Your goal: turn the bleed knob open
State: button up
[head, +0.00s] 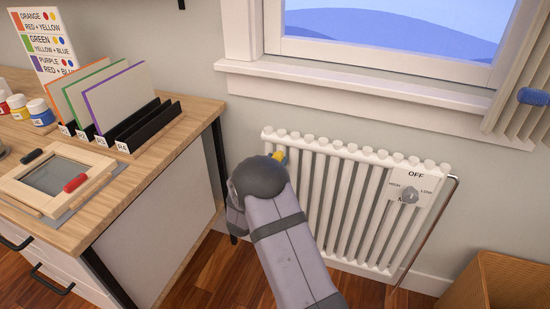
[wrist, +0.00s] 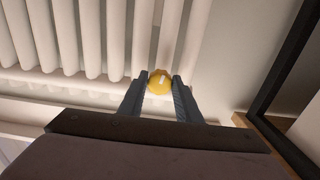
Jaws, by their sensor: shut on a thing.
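The bleed knob is a small yellow knob at the upper left end of the white radiator (head: 345,205). In the wrist view the yellow knob (wrist: 160,80) sits between the two dark fingertips of my gripper (wrist: 160,87), with a pale mark on its face. My gripper is shut on it. In the head view only a bit of the yellow knob (head: 279,156) shows past my grey wrist, which hides the fingers. The white radiator columns also show in the wrist view (wrist: 95,35).
A wooden desk (head: 105,222) with a folder rack (head: 140,130) stands on the left. The window sill (head: 370,90) is above. A cardboard box (head: 500,285) is at lower right.

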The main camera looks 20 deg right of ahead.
jog(key=shift+n+p, duration=0.6)
jog(key=shift+n, duration=0.5)
jog(key=o, duration=1.1)
jog(key=shift+c, duration=0.2)
jog(key=shift+s, duration=0.1)
jog(key=v, duration=0.7)
jog(key=shift+s+a, duration=0.1)
